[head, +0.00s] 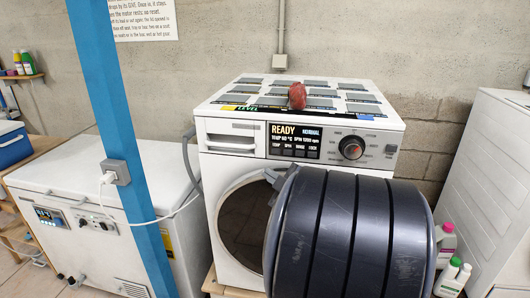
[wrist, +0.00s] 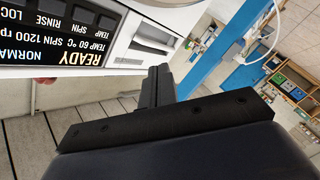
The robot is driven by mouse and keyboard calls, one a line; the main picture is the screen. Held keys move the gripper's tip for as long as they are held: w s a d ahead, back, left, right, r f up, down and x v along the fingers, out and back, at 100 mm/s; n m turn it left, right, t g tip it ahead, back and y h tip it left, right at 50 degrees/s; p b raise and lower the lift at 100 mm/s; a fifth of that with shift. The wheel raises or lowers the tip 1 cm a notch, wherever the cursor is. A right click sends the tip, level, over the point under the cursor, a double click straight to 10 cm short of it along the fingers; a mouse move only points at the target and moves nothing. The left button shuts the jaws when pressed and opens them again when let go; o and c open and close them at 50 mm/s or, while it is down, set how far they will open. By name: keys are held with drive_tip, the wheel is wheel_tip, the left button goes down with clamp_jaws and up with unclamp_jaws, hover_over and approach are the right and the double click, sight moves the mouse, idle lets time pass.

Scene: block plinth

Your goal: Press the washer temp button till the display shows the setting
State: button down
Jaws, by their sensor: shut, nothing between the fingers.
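The washer (head: 230,170) is white, with a round dark door. Its black display (head: 295,133) reads READY, NORMAL, a 60 °C temperature and a 1200 rpm spin. The temp button (head: 274,151) is leftmost in the row below it. The wrist view shows the display (wrist: 60,57) turned over at upper left, with TEMP 60 °C legible. My gripper (head: 271,176) is small and partly hidden by my dark arm, below the button row in front of the door's upper part. In the wrist view its fingers (wrist: 157,84) are shut and empty, apart from the panel.
A round dial (head: 351,148) is right of the display and a drawer (head: 231,135) left of it. A reddish object (head: 297,96) lies on the washer's top. A blue post (head: 122,140) and white chest freezer (head: 90,220) stand left; bottles (head: 446,258) stand right.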

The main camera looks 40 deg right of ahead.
sight(269, 151)
drive_tip(key=shift+w+d+p, duration=0.2)
drive_tip(key=shift+w+d, duration=1.25)
drive_tip(key=shift+d, duration=0.25)
drive_tip(key=shift+w+d+p, duration=0.15)
drive_tip(key=shift+w+d, duration=1.25)
drive_tip(key=shift+d, duration=0.3)
drive_tip(key=shift+d, duration=0.1)
drive_tip(key=shift+w+d, duration=0.25)
drive_tip(key=shift+w+d+p, duration=0.25)
drive_tip(key=shift+p, duration=0.05)
idle(0.5)
drive_tip(key=shift+s+a, duration=0.55)
drive_tip(key=shift+a, duration=0.05)
drive_tip(key=shift+s+a+b, duration=0.4)
drive_tip(key=shift+s+a, duration=1.2)
drive_tip(key=shift+a, duration=0.3)
